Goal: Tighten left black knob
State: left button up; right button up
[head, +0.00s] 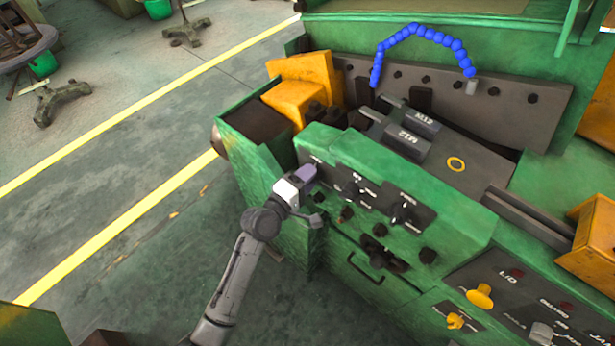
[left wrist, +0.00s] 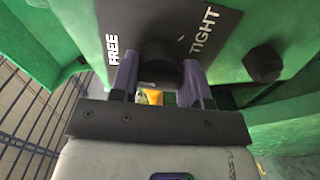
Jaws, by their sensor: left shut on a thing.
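The left black knob (left wrist: 160,66) sits on a dark plate (left wrist: 190,22) marked FREE and TIGHT in the left wrist view. My left gripper (left wrist: 162,84) is shut on the knob, one finger on each side of it. In the head view my left gripper (head: 308,173) is at the left end of the green machine's front panel and hides the knob there. My right gripper is not in view.
More black knobs sit on the panel to the right, such as one (head: 351,189) beside the gripper and another (head: 397,214). A black bolt head (left wrist: 262,64) is right of the plate. A blue segmented hose (head: 425,34) arches behind.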

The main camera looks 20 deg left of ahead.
pick_arm(q)
jog(key=shift+m, duration=0.3)
jog(key=shift+c, duration=0.3)
jog(key=shift+m+p, duration=0.5)
jog(key=shift+m, duration=0.5)
jog(key=m+p, duration=0.1)
jog(key=m, duration=0.3)
jog(key=shift+m+p, duration=0.3)
jog(key=shift+p, duration=0.1)
jog(key=m+p, duration=0.1)
jog(key=m, duration=0.2)
jog(key=shift+m+p, duration=0.3)
jog(key=m+p, duration=0.2)
jog(key=m, duration=0.2)
jog(key=shift+m, duration=0.3)
jog(key=m+p, duration=0.1)
jog(key=m, duration=0.3)
jog(key=shift+m+p, duration=0.65)
jog(key=shift+m, duration=1.35)
